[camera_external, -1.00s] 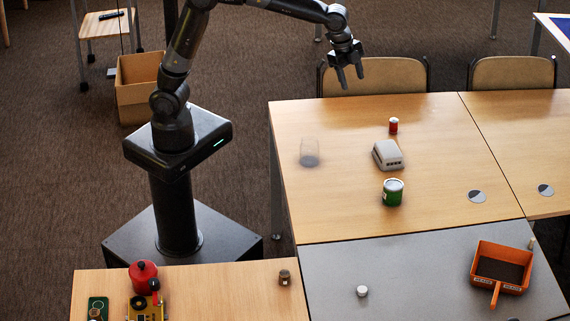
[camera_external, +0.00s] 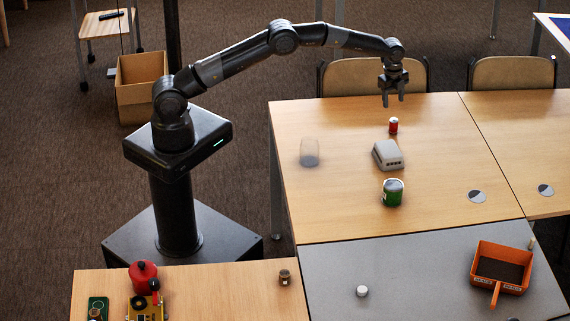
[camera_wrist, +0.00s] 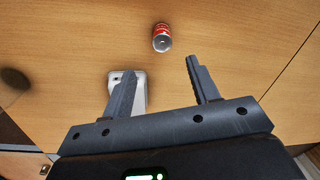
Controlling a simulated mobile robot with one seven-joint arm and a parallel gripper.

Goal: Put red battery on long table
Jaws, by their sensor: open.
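The red battery (camera_external: 393,126) is a small red cylinder with a pale end, upright on the wooden table (camera_external: 330,215) near its back. It also shows in the wrist view (camera_wrist: 162,38), ahead of my fingertips and between their lines. My gripper (camera_external: 393,101) is open and empty, pointing down, above the battery and apart from it. Both fingers show in the wrist view (camera_wrist: 160,66) with a wide gap between them. I cannot tell which of the joined tables is the long table.
A grey-white device (camera_external: 388,155) lies just in front of the battery. A green can (camera_external: 392,192) and a clear glass (camera_external: 309,153) stand nearby. Chairs (camera_external: 375,76) stand behind.

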